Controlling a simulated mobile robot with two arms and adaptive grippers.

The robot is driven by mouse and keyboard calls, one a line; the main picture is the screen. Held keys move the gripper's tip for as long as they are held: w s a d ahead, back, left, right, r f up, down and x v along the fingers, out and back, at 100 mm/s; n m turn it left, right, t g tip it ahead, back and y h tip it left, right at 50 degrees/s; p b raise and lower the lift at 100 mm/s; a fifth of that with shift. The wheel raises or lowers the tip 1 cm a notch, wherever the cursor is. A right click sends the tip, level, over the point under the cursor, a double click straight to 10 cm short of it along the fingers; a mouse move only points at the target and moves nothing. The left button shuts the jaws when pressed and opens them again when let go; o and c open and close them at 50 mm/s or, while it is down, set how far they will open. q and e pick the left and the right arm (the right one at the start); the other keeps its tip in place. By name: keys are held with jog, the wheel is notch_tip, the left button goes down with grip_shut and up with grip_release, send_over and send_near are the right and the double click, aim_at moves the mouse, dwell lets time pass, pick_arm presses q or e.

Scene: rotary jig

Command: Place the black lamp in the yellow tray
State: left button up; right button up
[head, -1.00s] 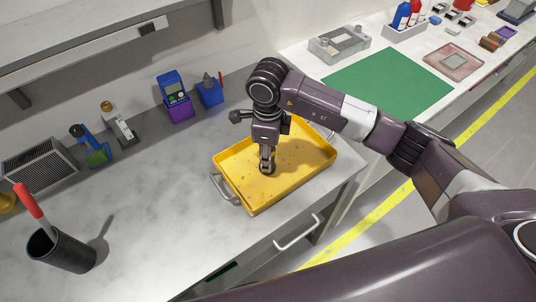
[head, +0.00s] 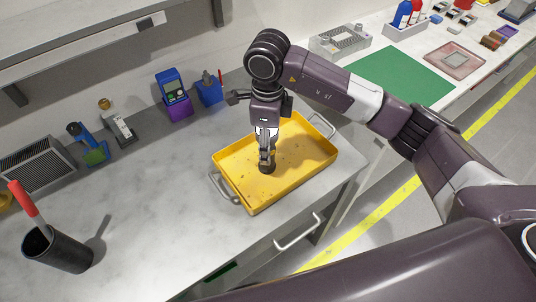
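The yellow tray (head: 228,184) lies on the grey bench top near its right end, with metal handles at its ends. My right gripper (head: 266,158) points down over the middle of the tray. A small dark, round-based piece (head: 267,169), seemingly the black lamp, is at its fingertips, low at the tray floor. The fingers overlap it, so I cannot tell whether they grip it or stand open around it, or whether it touches the floor. My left gripper is not in view.
A black cup (head: 58,250) with a red-handled tool stands at the front left. A blue and purple device (head: 175,95), a blue holder (head: 209,92) and a vented box (head: 38,165) line the wall. The bench left of the tray is clear. A green mat (head: 390,78) lies on the side table.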

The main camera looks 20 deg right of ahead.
notch_tip(320, 180, up, 7)
jog(key=shift+r+b, duration=0.2)
jog(key=shift+b, duration=0.55)
